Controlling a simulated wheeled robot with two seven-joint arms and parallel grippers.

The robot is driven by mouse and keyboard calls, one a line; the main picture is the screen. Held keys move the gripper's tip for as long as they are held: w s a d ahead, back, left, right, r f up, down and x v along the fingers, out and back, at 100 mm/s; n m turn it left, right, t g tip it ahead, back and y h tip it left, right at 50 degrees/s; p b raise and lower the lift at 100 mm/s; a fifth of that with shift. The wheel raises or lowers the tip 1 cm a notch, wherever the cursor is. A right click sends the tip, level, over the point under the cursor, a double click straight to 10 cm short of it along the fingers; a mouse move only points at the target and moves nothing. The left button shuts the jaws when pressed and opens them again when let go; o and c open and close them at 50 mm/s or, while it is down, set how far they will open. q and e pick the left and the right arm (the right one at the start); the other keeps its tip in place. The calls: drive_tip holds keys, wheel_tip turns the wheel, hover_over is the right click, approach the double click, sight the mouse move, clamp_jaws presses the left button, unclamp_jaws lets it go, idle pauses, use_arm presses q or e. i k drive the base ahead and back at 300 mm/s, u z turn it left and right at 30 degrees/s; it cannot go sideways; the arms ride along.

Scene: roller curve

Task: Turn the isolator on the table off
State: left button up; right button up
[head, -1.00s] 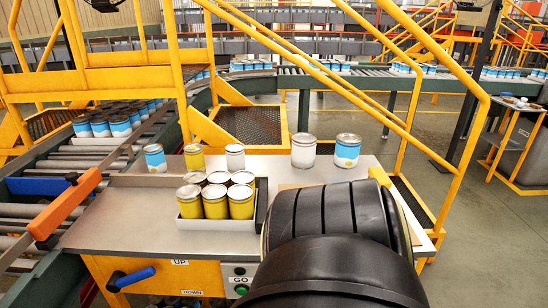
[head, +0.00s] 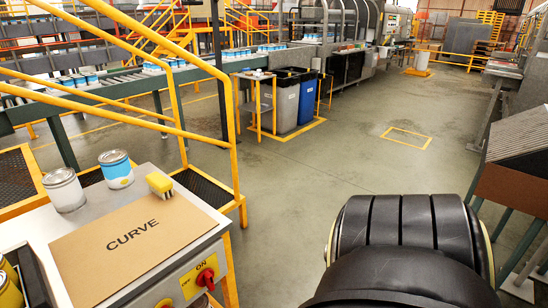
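The isolator (head: 206,277) is a red rotary knob on a yellow plate, on the side face of the table (head: 208,232) at the lower left. The word ON stands above the knob. A second label to its left is hard to read. The knob appears tilted, but I cannot tell its exact setting. A thick black link of my arm fills the lower right, apart from the table. Neither of my grippers shows in the head view.
A brown board marked CURVE (head: 130,245), a yellow brush (head: 160,185), a white can (head: 64,190) and a blue-white can (head: 116,169) are on the table. Yellow stair rails (head: 228,120) stand behind it. Open floor (head: 300,215) lies right of the table.

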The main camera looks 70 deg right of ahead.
sight(206, 279)
drive_tip(key=z, duration=1.55)
